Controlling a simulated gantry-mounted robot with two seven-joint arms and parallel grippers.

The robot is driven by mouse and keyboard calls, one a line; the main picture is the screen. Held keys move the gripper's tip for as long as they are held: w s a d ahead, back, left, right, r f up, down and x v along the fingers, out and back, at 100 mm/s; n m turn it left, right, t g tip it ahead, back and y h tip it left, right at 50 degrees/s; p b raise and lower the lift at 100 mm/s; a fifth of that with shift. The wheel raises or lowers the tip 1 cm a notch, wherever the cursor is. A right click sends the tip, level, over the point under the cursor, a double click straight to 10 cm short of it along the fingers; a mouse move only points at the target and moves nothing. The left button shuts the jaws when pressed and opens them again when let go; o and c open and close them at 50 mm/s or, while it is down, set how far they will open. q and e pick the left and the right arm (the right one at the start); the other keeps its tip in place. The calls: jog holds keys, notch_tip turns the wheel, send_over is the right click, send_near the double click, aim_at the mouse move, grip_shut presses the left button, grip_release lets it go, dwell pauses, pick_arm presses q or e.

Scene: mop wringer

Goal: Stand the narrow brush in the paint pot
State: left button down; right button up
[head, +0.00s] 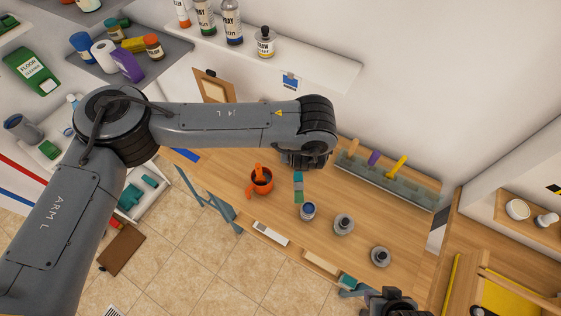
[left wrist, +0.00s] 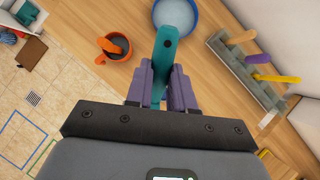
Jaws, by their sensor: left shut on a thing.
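My left gripper (head: 298,186) is shut on a narrow teal-handled brush, which also shows upright between the purple-grey fingers (left wrist: 163,85) in the left wrist view. The handle (left wrist: 165,45) reaches up the picture and overlaps the edge of a round blue-rimmed pot (left wrist: 192,24) with greyish contents. In the head view the brush (head: 298,198) shows above and below the fingers. Its bristles cannot be made out. A small pot with a dark blue top (head: 308,211) lies just below it there. My right gripper (head: 388,301) is partly in view at the bottom edge; its fingers are unclear.
An orange pot (head: 253,188) holding an orange-handled thing stands left of my left gripper. A grey rack (head: 420,193) with tan, purple and yellow handles stands along the wall. Two grey-topped pots (head: 343,224) (head: 381,257) stand to the right. The front edge has pale blocks (head: 271,234).

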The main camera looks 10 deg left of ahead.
pick_arm(q)
jog(key=w+d+r+m+t+h+p, duration=0.1)
jog(key=w+d+r+m+h, duration=0.1)
jog(key=w+r+m+h, duration=0.25)
jog(key=w+d+r+m+h, duration=0.1)
jog(key=d+r+m+h, duration=0.1)
jog(key=r+m+h, duration=0.35)
jog(key=w+a+r+n+t+y+p, duration=0.25)
jog(key=a+t, duration=0.35)
jog(key=a, duration=0.7)
jog(key=shift+s+a+f+n+t+y+b, duration=0.1)
jog(key=shift+s+a+f+t+b, duration=0.7)
jog(key=shift+f, duration=2.45)
jog(key=shift+s+a+f+n+t+y+b, duration=0.15)
jog(key=shift+s+a+f+t+b, duration=0.65)
jog(key=shift+f, duration=2.5)
jog(key=shift+s+a+f+n+t+b, duration=0.25)
jog(key=shift+s+f, duration=1)
jog(key=shift+f, duration=2)
jog(key=shift+f+b, duration=1.3)
jog(key=shift+f, duration=0.2)
